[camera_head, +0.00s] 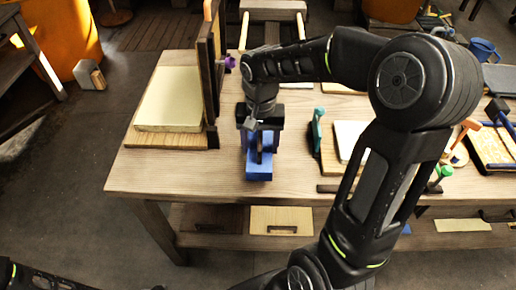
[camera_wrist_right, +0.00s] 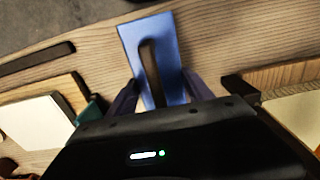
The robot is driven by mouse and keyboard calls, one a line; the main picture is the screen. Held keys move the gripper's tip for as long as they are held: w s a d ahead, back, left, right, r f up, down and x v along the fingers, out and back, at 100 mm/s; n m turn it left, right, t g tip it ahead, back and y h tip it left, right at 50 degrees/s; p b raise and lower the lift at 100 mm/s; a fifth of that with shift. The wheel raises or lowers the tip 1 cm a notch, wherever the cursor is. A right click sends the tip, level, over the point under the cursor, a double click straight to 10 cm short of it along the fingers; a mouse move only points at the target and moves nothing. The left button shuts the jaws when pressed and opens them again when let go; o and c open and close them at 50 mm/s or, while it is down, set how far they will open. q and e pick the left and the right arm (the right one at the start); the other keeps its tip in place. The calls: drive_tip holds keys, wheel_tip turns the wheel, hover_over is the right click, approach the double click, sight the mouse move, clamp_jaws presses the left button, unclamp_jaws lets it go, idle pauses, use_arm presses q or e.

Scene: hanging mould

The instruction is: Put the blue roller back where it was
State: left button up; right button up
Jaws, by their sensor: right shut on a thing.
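My right gripper (camera_head: 262,133) is low over the front of the workbench, left of centre. It is shut on a blue float (camera_head: 258,172), a flat blue plate with a dark handle bar. In the right wrist view the plate (camera_wrist_right: 169,28) lies beyond the fingers, with the handle between them (camera_wrist_right: 160,92). I cannot tell whether the plate touches the bench top. The held thing looks like a flat tool, not a roller. A dark tool with blue parts (camera_head: 500,120) lies at the far right; I cannot tell whether it is a roller. My left gripper is out of view.
A teal-handled tool (camera_head: 317,128) and a pale block on a board (camera_head: 351,138) are to the right. A blue mug (camera_head: 482,50) is at the far right. The bench's front edge is near.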

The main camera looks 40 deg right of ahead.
drive_tip(key=shift+w+a, duration=0.1)
drive_tip(key=shift+w, duration=0.25)
wheel_tip(320, 180, down, 4)
drive_tip(key=shift+r+p, duration=0.25)
drive_tip(key=shift+p, duration=0.05)
